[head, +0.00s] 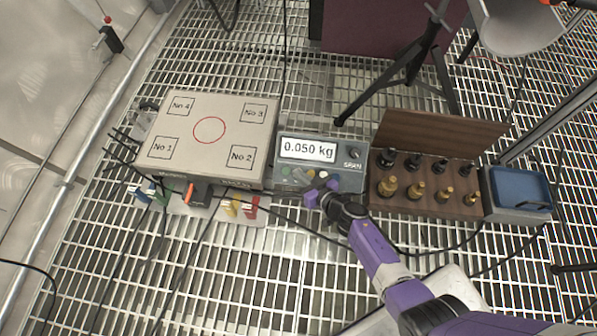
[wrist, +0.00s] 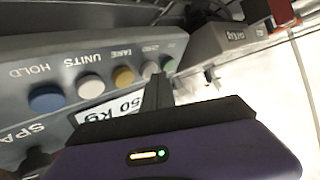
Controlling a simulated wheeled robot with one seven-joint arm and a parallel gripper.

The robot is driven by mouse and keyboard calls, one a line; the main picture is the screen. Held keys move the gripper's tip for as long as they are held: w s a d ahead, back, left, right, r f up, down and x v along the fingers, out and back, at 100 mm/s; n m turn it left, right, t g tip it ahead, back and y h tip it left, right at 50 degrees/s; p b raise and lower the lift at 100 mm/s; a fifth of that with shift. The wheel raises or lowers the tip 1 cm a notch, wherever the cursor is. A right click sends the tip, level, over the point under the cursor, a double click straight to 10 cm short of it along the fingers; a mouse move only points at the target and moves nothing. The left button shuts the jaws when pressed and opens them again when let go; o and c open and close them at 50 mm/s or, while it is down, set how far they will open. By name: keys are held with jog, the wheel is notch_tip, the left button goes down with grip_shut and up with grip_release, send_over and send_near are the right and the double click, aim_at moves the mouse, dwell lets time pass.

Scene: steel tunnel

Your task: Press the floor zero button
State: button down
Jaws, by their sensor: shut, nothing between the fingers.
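The grey scale indicator (head: 320,165) reads 0.050 kg and has a row of round buttons below its display. In the wrist view its panel (wrist: 60,65) is upside down, with a blue HOLD button (wrist: 46,97), a pale UNITS button (wrist: 90,85) and a yellow TARE button (wrist: 123,76). Beyond them are a small grey button (wrist: 150,69) with a hard-to-read label and a green button (wrist: 168,64). My gripper (head: 316,192) is at the indicator's front edge. Its shut, empty fingers (wrist: 158,82) show just below the grey and green buttons. I cannot tell whether they touch.
A platform with a red circle and numbered corners (head: 180,130) stands left of the indicator. A wooden block with brass and black weights (head: 440,195) and a blue-topped box (head: 520,188) are on the right. Cables cross the grated floor. A black tripod (head: 405,75) stands behind.

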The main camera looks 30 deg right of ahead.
jog(key=shift+w+d+f, duration=0.1)
jog(key=shift+w+f, duration=0.05)
jog(key=shift+f, duration=0.05)
jog(key=shift+r, duration=0.1)
jog(key=shift+s+r+p, duration=0.2)
jog(key=shift+r+p, duration=0.05)
jog(key=shift+p, duration=0.3)
notch_tip(320, 180, up, 5)
jog(key=s+a+p, duration=0.2)
jog(key=p, duration=0.3)
jog(key=shift+s+a, duration=0.15)
jog(key=shift+s, duration=0.25)
dwell(0.8)
